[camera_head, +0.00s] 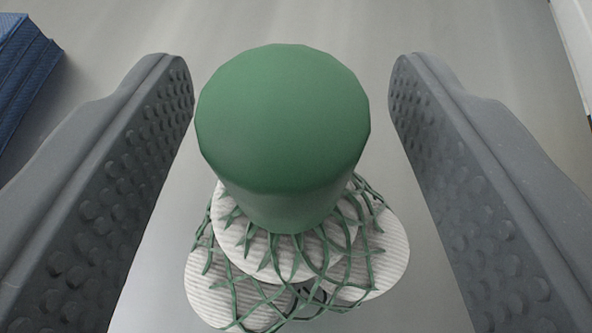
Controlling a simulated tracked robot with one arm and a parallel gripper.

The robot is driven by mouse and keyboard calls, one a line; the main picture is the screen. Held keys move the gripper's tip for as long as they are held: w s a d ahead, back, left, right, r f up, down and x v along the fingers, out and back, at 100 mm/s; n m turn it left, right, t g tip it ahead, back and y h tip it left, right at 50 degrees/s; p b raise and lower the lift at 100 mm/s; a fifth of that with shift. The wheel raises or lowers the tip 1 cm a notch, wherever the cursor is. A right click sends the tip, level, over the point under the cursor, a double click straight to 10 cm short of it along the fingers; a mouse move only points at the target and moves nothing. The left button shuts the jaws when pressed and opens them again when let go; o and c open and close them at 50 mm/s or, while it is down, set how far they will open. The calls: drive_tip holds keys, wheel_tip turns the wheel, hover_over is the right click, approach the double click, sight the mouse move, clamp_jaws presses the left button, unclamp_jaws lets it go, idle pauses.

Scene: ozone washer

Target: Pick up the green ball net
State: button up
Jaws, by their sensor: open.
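The green ball net has a solid green cylindrical cap (284,120) and a green mesh (322,262) below it. The mesh wraps around several white ribbed rounded pieces (215,288). It is in the middle of the head camera view, with the cap towards the camera. My gripper (291,85) is open, with one dark grey studded finger on each side of the cap. The underside of the net is hidden.
A blue textured object (24,65) stands at the upper left edge. A white panel or wall (577,40) is at the upper right edge. The grey floor (330,22) around the net is otherwise clear.

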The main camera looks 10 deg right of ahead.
drive_tip(key=shift+w+f, duration=0.15)
drive_tip(key=shift+w, duration=0.4)
clamp_jaws()
